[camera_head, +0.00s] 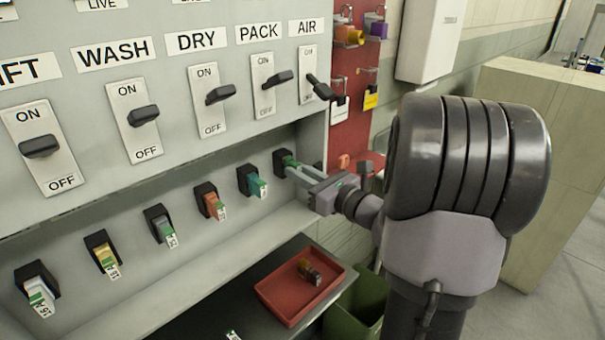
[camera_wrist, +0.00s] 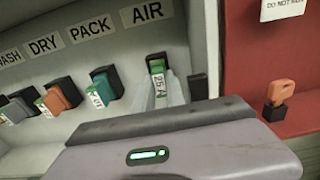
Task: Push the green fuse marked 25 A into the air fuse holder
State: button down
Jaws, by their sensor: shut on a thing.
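The green fuse (camera_wrist: 157,72) with a white 25 A label shows in the wrist view at the black air fuse holder (camera_wrist: 154,58), below the AIR label. My gripper (camera_wrist: 164,92) is shut on this fuse, its pale fingers on either side. In the head view the fuse (camera_head: 289,160) is a small green patch at the air holder (camera_head: 279,163), the rightmost in the row, with my gripper (camera_head: 293,169) reaching in from the right. The fuse's inner end is hidden at the holder, so I cannot tell how deep it sits.
A teal fuse (camera_head: 256,186) sits in the holder to the left, with several other coloured fuses along the row. Switches line the panel above. A red tray (camera_head: 263,291) with a small dark-and-yellow item stands below. A red board (camera_wrist: 262,60) with an orange item is at right.

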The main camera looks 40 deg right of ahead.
jog(key=shift+w, duration=0.15)
jog(key=c, duration=1.3)
grip_release()
jog(key=s+d+p, duration=0.1)
jog(key=s+p, duration=0.1)
jog(key=s, duration=1.5)
jog(key=shift+s+d+p, duration=0.2)
jog(key=shift+s+p, duration=0.05)
jog(key=shift+p, duration=0.15)
jog(key=shift+a, duration=0.1)
